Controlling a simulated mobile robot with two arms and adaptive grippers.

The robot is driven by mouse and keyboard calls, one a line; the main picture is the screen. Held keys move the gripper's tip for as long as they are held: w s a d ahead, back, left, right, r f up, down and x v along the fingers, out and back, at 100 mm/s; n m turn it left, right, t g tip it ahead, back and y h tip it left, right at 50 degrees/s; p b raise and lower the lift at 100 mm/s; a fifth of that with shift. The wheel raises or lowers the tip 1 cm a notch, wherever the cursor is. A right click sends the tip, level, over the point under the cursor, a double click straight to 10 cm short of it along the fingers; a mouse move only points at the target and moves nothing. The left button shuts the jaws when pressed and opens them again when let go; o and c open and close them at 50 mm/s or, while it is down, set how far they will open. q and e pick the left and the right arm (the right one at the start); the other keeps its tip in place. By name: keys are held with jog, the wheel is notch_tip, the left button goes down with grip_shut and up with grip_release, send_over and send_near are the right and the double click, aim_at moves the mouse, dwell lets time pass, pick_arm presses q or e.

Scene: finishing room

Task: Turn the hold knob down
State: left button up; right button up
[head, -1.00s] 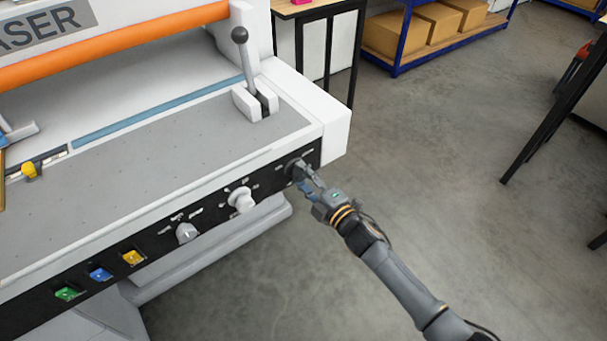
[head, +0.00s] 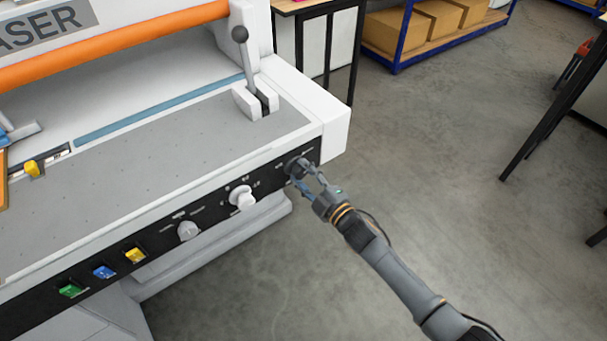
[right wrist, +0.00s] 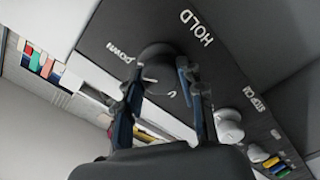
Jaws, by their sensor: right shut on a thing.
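The hold knob (head: 294,165) is a dark round knob at the right end of the machine's black front panel (head: 216,200). In the right wrist view the dark knob (right wrist: 157,57) shows between my fingers, beside the white words HOLD and DOWN. My right gripper (head: 303,175) reaches it from the lower right in the head view. In the right wrist view my right gripper (right wrist: 161,75) has a finger on each side of the knob and is shut on it. The fingers cover part of the knob. My left gripper is not in view.
Along the same panel are a white knob (head: 242,198), a grey knob (head: 188,231) and yellow, blue (head: 104,272) and green buttons. A black-knobbed lever (head: 243,62) stands on the machine's bed.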

jog(key=o, duration=1.2)
jog(key=shift+c, duration=0.2)
jog(key=shift+s+d, duration=0.1)
jog(key=v, duration=1.2)
jog(key=shift+f, duration=0.1)
